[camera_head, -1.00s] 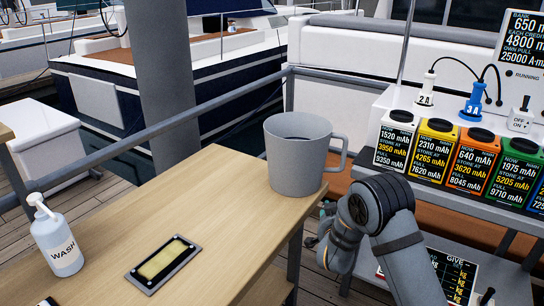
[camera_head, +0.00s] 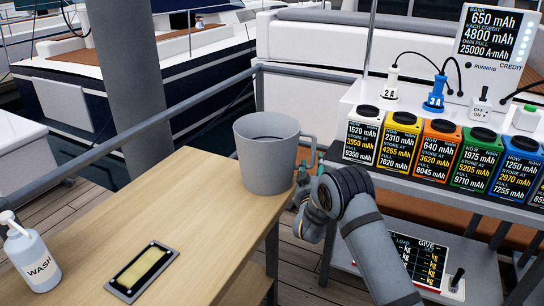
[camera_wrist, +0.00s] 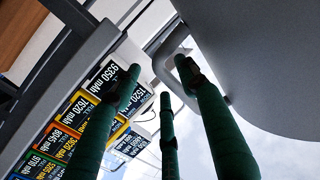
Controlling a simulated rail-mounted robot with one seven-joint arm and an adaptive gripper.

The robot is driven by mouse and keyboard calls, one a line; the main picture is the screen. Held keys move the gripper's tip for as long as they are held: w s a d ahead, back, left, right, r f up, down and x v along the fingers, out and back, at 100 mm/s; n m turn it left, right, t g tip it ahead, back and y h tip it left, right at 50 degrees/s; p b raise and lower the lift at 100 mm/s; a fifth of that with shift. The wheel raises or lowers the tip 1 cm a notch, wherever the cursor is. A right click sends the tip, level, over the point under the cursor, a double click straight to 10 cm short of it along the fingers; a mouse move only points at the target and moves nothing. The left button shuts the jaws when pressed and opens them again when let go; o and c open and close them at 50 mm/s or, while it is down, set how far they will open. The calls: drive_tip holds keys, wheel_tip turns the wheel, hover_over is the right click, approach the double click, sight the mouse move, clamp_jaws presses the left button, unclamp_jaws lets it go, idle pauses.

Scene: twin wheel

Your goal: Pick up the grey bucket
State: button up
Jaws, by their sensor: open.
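The grey bucket (camera_head: 266,152) stands upright on the right edge of the wooden table (camera_head: 120,225). Its side handle faces right and is largely covered by my green fingers in the head view. My gripper (camera_head: 308,152) is open, at the bucket's right side by the handle. In the wrist view, the bucket's wall (camera_wrist: 270,60) fills the upper right, and its handle (camera_wrist: 163,66) shows close to my fingertips. The fingers (camera_wrist: 153,72) are spread. I cannot tell whether any finger touches the handle.
A soap bottle (camera_head: 30,258) and a framed yellow sponge-like pad (camera_head: 141,270) are on the table. A shelf to the right holds coloured battery blocks (camera_head: 436,150) and a display box (camera_head: 492,55). A grey rail (camera_head: 190,110) runs behind the table.

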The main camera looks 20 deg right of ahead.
drive_tip(key=shift+x, duration=1.2)
drive_tip(key=c, duration=0.3)
clamp_jaws()
